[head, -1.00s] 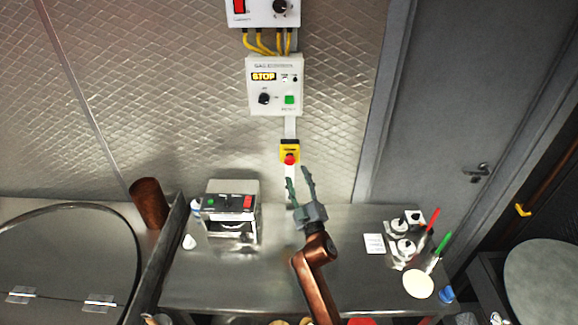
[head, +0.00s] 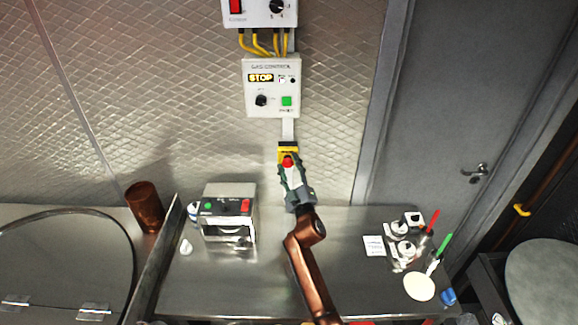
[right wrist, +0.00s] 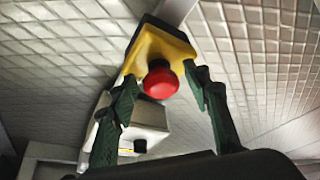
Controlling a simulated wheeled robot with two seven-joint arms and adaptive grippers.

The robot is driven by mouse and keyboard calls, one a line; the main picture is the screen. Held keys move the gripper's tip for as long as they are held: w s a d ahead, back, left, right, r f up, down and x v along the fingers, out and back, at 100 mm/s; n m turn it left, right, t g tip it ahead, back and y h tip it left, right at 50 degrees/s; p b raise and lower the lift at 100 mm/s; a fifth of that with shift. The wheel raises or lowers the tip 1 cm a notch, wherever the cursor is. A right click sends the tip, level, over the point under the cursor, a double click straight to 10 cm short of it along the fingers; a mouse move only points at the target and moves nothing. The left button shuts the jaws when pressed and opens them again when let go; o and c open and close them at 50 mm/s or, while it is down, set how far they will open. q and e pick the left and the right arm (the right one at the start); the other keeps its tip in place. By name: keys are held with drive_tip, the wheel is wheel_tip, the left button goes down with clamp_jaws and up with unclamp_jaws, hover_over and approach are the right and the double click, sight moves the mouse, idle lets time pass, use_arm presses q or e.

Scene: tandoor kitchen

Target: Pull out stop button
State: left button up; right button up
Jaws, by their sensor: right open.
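The red stop button (head: 287,161) sits on a yellow box (head: 283,148) fixed to the wall below the gas control panel. My right gripper (head: 290,164) is open, with its fingertips at the button in the head view. In the right wrist view the red button (right wrist: 160,82) on its yellow box (right wrist: 160,45) shows between the two dark green fingers (right wrist: 163,84). The left finger is close to the button's left side; a gap shows on the right. I cannot tell whether either finger touches it. My left gripper is not in view.
The gas control panel (head: 271,98) reads STOP. A steel machine (head: 229,215) stands on the counter (head: 280,270) left of my right arm. Bottles, a white card (head: 374,246) and red and green handled tools are on the right. A grey door (head: 465,100) is beyond.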

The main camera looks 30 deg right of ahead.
drive_tip(key=shift+c, duration=0.3)
clamp_jaws()
idle(0.3)
